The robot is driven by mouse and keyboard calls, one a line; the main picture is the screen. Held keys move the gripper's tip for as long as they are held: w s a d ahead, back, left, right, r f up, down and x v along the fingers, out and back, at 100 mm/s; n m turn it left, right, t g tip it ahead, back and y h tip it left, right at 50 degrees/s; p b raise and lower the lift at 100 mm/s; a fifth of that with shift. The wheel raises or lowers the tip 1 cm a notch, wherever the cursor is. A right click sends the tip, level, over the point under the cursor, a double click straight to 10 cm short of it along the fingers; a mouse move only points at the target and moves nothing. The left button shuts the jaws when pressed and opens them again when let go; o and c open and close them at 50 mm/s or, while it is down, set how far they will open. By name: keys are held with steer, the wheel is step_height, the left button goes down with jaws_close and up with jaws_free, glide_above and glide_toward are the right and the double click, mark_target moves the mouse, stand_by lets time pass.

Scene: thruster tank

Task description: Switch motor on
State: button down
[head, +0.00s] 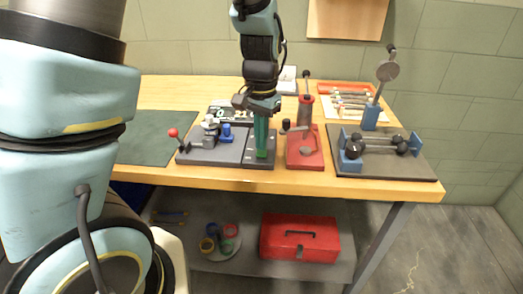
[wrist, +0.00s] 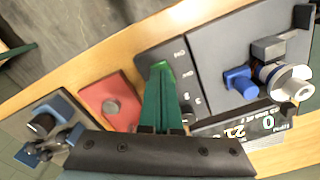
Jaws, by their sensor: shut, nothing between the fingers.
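My gripper (head: 262,152) is shut and empty, its green fingers pointing down at a dark switch panel (head: 259,163) on the bench. In the wrist view the fingertips (wrist: 161,68) lie over this panel (wrist: 177,57), which has small white markings beside the fingers. The fingers hide part of the panel. I cannot tell whether the tips touch it, and no switch is clearly visible. Next to the panel is a grey plate (head: 196,154) carrying a grey motor-like unit (head: 210,126) and a blue part (head: 226,131). The wrist view also shows the blue part (wrist: 239,82).
A digital display (wrist: 238,130) sits behind the panel. A red base (head: 305,160) with an upright post stands right of it. A dark board (head: 390,166) with blue brackets is farther right.

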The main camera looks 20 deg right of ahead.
mark_target(261, 154)
steer(key=shift+f+b, duration=0.6)
steer(key=shift+f, duration=0.3)
stand_by(0.4)
step_height(261, 154, up, 7)
steer(key=p, duration=0.6)
stand_by(0.4)
steer(key=w+a+r+n+t, duration=0.1)
steer(key=a+r+n, duration=0.2)
steer(key=a+n, duration=0.6)
steer(key=a, duration=1.6)
steer(key=shift+a+r+n+t, duration=0.2)
steer(key=shift+n+t, duration=0.1)
steer(key=shift+n, duration=0.1)
steer(key=c, duration=1.6)
jaws_free()
steer(key=shift+w, duration=0.15)
